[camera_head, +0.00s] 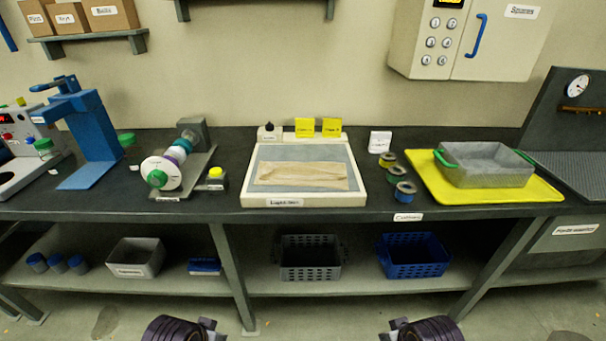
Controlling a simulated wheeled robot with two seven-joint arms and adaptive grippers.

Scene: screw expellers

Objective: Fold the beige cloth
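The beige cloth (303,176) lies spread flat as a wide rectangle on the grey surface of the light box (352,165), with faint creases along its length. The light box sits on the dark workbench, its label on the front edge. My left gripper (210,326) shows only in part at the bottom edge, left of centre. My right gripper (393,327) shows only in part at the bottom edge, right of centre. Both are well short of the bench and apart from the cloth. Their fingers are too cut off to tell open from shut.
Tape rolls (396,174) stand just right of the light box, then a yellow mat (435,185) bearing a grey tray (487,165). A disc device (163,173) and blue press (90,125) stand left. Yellow cards (331,127) stand behind. Baskets (311,258) sit on the lower shelf.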

